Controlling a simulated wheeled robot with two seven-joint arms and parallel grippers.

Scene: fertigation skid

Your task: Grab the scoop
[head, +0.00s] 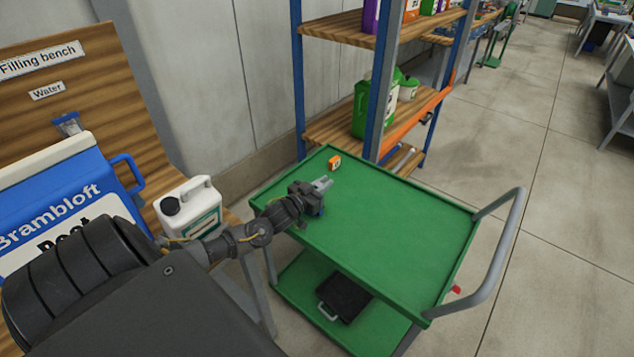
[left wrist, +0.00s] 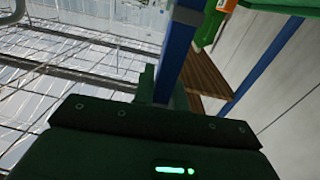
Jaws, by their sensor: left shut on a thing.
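My left gripper (head: 322,184) is above the far left part of the green cart top. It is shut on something. A small blue part (head: 320,211) shows just under the jaws and looks like part of the scoop. Most of it is hidden by the gripper, so its shape cannot be made out. In the left wrist view the gripper body fills the bottom and the fingers (left wrist: 163,92) stand close together. The held thing is not clear there. No other scoop can be made out. My right gripper is not in view.
The green cart (head: 400,222) has a mostly clear top, with a small orange box (head: 334,162) near its far left corner. A black case (head: 344,296) lies on its lower shelf. A white jug (head: 190,207) and a blue Brambloft container (head: 62,200) stand left. Shelving (head: 299,80) rises behind.

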